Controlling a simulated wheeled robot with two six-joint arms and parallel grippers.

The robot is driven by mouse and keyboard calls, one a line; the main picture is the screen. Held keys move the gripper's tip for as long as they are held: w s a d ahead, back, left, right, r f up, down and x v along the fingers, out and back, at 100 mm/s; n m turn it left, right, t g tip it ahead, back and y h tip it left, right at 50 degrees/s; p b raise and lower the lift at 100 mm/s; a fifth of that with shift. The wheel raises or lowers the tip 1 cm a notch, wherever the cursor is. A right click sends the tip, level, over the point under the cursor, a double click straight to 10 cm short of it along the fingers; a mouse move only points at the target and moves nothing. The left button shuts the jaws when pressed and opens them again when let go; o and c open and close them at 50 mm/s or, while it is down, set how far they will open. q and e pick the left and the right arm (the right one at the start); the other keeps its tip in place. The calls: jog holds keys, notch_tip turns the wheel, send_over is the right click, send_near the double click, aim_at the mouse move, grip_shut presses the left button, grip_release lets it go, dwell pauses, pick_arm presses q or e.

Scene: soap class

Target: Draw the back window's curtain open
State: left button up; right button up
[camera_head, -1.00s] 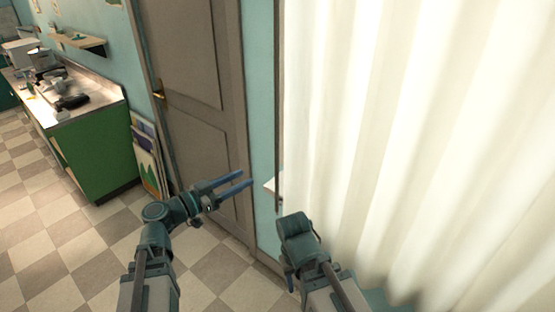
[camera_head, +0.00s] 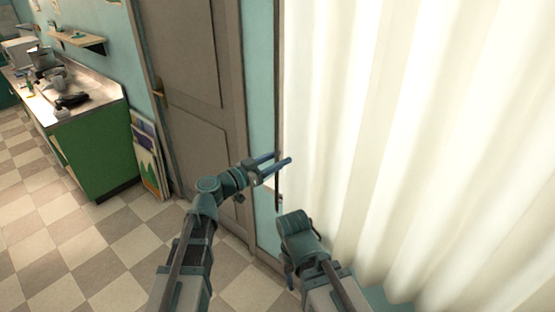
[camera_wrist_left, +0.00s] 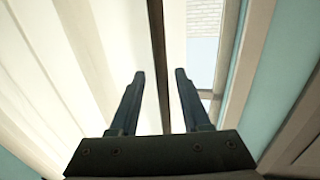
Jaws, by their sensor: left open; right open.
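The cream curtain (camera_head: 400,130) hangs in tall folds over the right half of the head view. A thin dark upright rod (camera_head: 277,90) runs along its left edge. My left gripper (camera_head: 283,160) is open at the lower part of this rod. In the left wrist view the rod (camera_wrist_left: 159,60) runs between the open fingers (camera_wrist_left: 160,75), with the curtain (camera_wrist_left: 80,60) on the left and a strip of window (camera_wrist_left: 203,55) on the right. Contact with the rod cannot be told. My right gripper (camera_head: 296,226) is low, in front of the curtain; its fingertips are hidden.
A grey-brown door (camera_head: 195,70) stands left of the curtain. Framed pictures (camera_head: 150,155) lean on the wall by a green counter (camera_head: 95,150) holding kitchen things. The checkered floor (camera_head: 100,245) at the left is clear.

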pick_arm(q)
grip_shut()
dwell(1.4)
